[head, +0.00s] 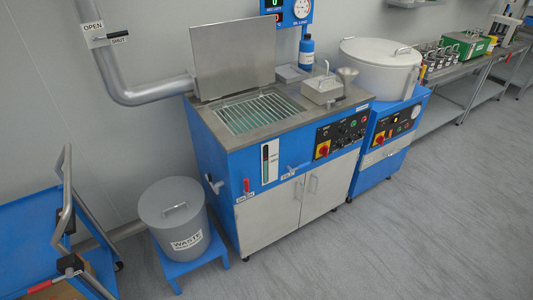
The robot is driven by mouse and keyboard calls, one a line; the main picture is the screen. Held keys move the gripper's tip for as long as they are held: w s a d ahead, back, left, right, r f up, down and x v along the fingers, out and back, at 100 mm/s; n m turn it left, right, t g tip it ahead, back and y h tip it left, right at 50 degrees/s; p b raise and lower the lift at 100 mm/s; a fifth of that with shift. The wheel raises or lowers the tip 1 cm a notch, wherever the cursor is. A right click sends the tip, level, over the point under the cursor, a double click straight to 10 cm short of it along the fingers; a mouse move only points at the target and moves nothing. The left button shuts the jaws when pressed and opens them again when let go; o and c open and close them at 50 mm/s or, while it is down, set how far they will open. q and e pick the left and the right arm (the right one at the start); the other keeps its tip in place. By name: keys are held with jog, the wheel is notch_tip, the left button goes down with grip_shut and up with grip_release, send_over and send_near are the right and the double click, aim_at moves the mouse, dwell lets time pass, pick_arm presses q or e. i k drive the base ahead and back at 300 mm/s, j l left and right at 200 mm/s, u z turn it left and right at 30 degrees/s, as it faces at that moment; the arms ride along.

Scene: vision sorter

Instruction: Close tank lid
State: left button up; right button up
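The tank lid (234,57) is a flat grey metal plate. It stands open, raised nearly upright at the back of the tank opening. The tank (213,113) is set in the metal top of a blue cabinet, and a slatted grate with greenish tint shows in its opening. A second vessel to the right, a round white tank (378,75), has its round lid with a handle on top. Neither of my grippers is in the head view.
A grey waste bin (174,218) with a lid stands on a blue stand left of the cabinet. A blue cart (35,224) is at the far left. A grey pipe (112,70) runs behind the cabinet's left side. The floor (420,220) in front is clear.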

aim_at(231, 57)
jog(key=i+j+z, duration=0.1)
jog(key=i+j, duration=0.15)
jog(key=i+j+z, duration=0.1)
jog(key=j, duration=0.3)
jog(key=i+j+z, duration=0.15)
jog(key=i+j, duration=0.2)
jog(key=i+j+z, duration=0.1)
jog(key=j, duration=0.3)
jog(key=i, duration=0.05)
